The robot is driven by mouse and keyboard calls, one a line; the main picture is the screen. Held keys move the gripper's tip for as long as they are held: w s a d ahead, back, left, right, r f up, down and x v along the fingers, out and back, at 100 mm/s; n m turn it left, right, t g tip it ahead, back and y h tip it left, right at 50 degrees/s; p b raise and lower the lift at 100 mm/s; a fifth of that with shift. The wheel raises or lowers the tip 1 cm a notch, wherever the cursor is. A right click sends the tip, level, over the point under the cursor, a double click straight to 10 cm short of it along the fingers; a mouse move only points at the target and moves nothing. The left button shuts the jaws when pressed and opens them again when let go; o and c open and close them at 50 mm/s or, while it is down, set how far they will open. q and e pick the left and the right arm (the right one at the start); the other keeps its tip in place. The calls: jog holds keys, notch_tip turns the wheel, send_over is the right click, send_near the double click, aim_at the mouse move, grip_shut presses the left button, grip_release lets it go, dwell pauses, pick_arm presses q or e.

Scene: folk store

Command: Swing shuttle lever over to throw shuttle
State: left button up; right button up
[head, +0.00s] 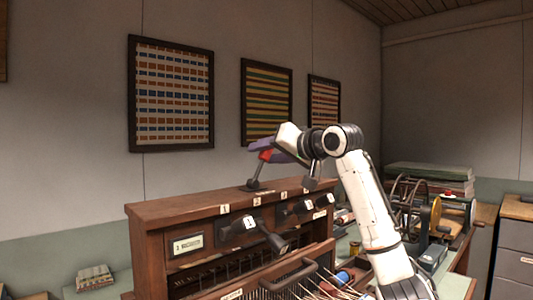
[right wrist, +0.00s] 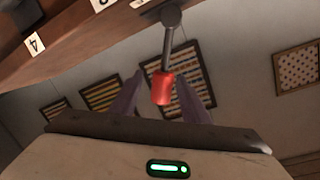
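The shuttle lever (head: 259,173) is a dark metal rod with a red grip, standing on top of the brown wooden loom cabinet (head: 165,225). It leans slightly to the right in the head view. My right gripper (head: 268,149) is at the red grip. In the right wrist view the red grip (right wrist: 161,88) lies between my two purple-grey fingers, with a visible gap on each side. The fingers are spread and the gripper is open around the grip. My left gripper is not in view.
The cabinet front has numbered labels, dark knobs (head: 275,241) and a curved handle (head: 290,273). Threads and a blue spool (head: 343,277) lie at the lower right. A wheeled winder (head: 412,200) stands behind my right arm. Framed textiles (head: 171,95) hang on the wall.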

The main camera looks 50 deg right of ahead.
jog(key=shift+s+a+r, duration=0.1)
jog(key=shift+s, duration=0.2)
jog(key=b+v, duration=0.3)
jog(key=v, duration=0.6)
jog(key=shift+s, duration=0.3)
jog(key=shift+a, duration=0.1)
